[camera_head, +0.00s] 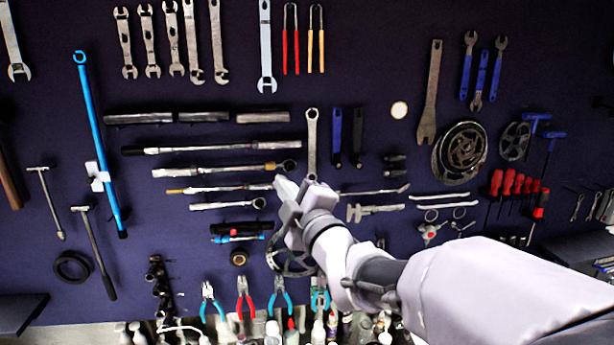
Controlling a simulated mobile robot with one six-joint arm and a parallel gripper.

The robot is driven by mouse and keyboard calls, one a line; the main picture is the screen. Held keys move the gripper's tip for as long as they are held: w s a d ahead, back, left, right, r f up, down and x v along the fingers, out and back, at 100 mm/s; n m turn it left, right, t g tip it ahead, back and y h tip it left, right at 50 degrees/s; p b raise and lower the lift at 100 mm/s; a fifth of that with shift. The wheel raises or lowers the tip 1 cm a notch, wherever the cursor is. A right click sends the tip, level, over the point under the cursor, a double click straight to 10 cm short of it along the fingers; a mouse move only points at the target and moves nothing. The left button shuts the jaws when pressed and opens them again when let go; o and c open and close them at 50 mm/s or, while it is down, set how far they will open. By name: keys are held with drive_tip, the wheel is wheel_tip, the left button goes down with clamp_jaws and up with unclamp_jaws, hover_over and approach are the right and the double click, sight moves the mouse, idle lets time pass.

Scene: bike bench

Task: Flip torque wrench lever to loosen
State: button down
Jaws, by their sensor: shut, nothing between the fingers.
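Several long horizontal wrenches hang on the dark wall board left of my gripper. One has a dark handle and a bright shaft (220,146). Below it hangs a ratchet-headed wrench (225,171), then a thin bar with a yellow end (215,188), then a shorter wrench (225,204). I cannot tell for sure which is the torque wrench, and its lever is too small to make out. My gripper (285,187) is shut and empty, in front of the board. In the picture its tip overlaps the right end of the thin bar; contact cannot be told.
An upright ring-ended wrench (312,140) hangs just above my gripper. A blue bar (98,140) hangs at left. A chainring (462,150) and red screwdrivers (507,184) hang at right. Pliers (245,295) and several bottles line the bottom. A dark shelf (20,312) juts out lower left.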

sight(278, 165)
drive_tip(key=p+x, duration=0.2)
drive_tip(key=x, duration=0.7)
drive_tip(key=shift+a+r+p, duration=0.1)
drive_tip(key=shift+r+p, duration=0.05)
drive_tip(key=shift+p, duration=0.25)
drive_tip(key=d, duration=0.1)
drive_tip(key=d+f, duration=0.1)
drive_tip(key=w+d, duration=0.1)
drive_tip(key=d, duration=0.1)
drive_tip(key=shift+f, duration=0.4)
drive_tip(key=shift+a, duration=0.15)
